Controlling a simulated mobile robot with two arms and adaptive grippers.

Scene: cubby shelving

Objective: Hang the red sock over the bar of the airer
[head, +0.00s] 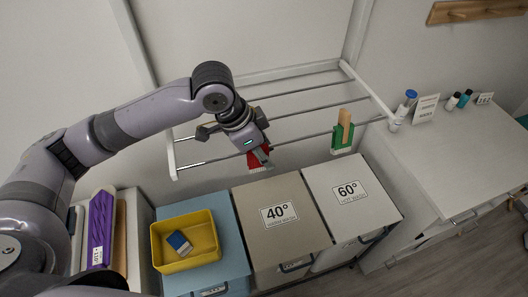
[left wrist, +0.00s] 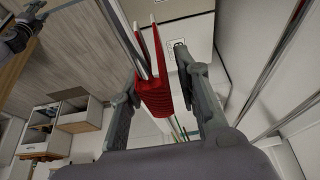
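The red sock (head: 256,160) is at the front bar of the white airer (head: 174,160), below my left gripper (head: 262,152). In the left wrist view the red sock (left wrist: 155,100) lies between the two fingers of my left gripper (left wrist: 158,75). It is folded, with two pale-tipped ends pointing away. It looks draped over the bar, though the fingers partly hide this. The fingers stand apart, with a gap between the sock and the right-hand finger. A grey gripper-like part, probably my right gripper (left wrist: 18,38), shows at the upper left; its fingers are unclear.
A green sock (head: 342,140) with a wooden piece hangs farther right on the front bar. Below stand a 40° bin (head: 300,235), a 60° bin (head: 372,212) and a yellow tray (head: 205,218) holding a blue-and-white block. A counter (head: 450,165) with bottles is right.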

